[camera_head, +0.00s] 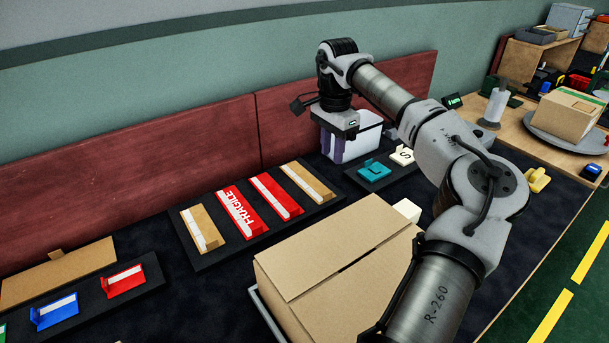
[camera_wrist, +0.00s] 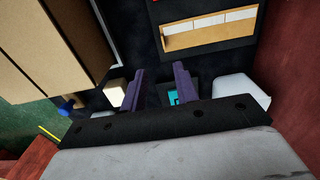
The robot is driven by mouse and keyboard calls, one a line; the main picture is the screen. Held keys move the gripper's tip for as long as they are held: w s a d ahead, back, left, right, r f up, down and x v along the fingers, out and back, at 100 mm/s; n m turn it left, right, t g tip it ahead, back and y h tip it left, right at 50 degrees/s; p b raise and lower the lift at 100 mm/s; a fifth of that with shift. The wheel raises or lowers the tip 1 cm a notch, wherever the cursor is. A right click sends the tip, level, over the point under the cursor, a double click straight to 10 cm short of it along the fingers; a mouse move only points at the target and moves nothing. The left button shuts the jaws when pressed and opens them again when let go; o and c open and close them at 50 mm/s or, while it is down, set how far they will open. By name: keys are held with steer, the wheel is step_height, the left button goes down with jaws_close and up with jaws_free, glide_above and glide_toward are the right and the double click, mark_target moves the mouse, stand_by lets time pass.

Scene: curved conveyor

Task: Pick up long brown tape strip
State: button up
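Two brown strips with white bands lie in a dark tray (camera_head: 215,262). The right brown strip (camera_head: 308,183) looks a little longer than the left brown strip (camera_head: 200,231). Two red strips lie between them, one marked FRAGILE (camera_head: 241,211). In the wrist view, one brown strip (camera_wrist: 208,38) lies at the top, beyond my fingertips. My gripper (camera_head: 331,150) points down, above and to the right of the tray's right end. Its two purple fingers (camera_wrist: 158,75) are apart with nothing between them.
A large cardboard box (camera_head: 350,250) stands in front of the tray. A white bin (camera_head: 362,137) is behind my gripper, with a smaller tray of teal (camera_head: 374,171) and white pieces near it. A red wall panel (camera_head: 130,185) runs along the back.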

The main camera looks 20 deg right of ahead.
glide_above(328, 193)
steer(key=f, duration=0.7)
steer(key=shift+s+f, duration=0.1)
steer(key=shift+s, duration=0.3)
steer(key=shift+w+f+p, duration=0.25)
steer(key=shift+f+p, duration=0.15)
steer(key=shift+f, duration=1.05)
steer(key=shift+w+f+p, duration=0.2)
steer(key=shift+f+p, duration=0.2)
steer(key=shift+f, duration=1.05)
jaws_close()
